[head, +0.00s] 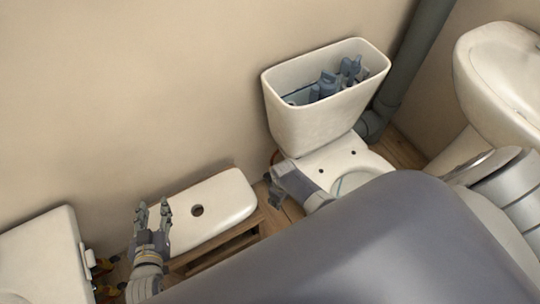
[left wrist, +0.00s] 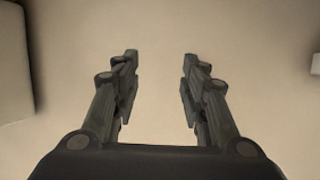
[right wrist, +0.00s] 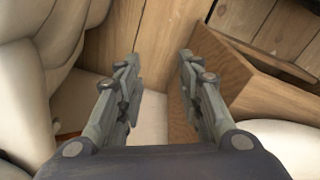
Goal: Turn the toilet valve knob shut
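The white toilet (head: 322,168) stands against the wall with its tank (head: 315,125) open on top and grey-blue fittings (head: 330,85) inside. I cannot make out the valve knob clearly; a small orange-brown bit (head: 274,157) shows beside the toilet, low at the wall. My right gripper (head: 273,188) is low between the toilet and the wooden stand; in the right wrist view its fingers (right wrist: 158,75) are apart with nothing between them. My left gripper (head: 153,212) is raised in front of the lid at the left; in the left wrist view its fingers (left wrist: 160,75) are open and empty, facing bare wall.
The white tank lid (head: 215,205) lies on a wooden stand (head: 225,245), which also shows close to my right gripper (right wrist: 245,85). A white unit (head: 40,255) with coloured pipe fittings (head: 105,265) is at lower left. A grey pipe (head: 415,60) and a sink (head: 500,75) are at right.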

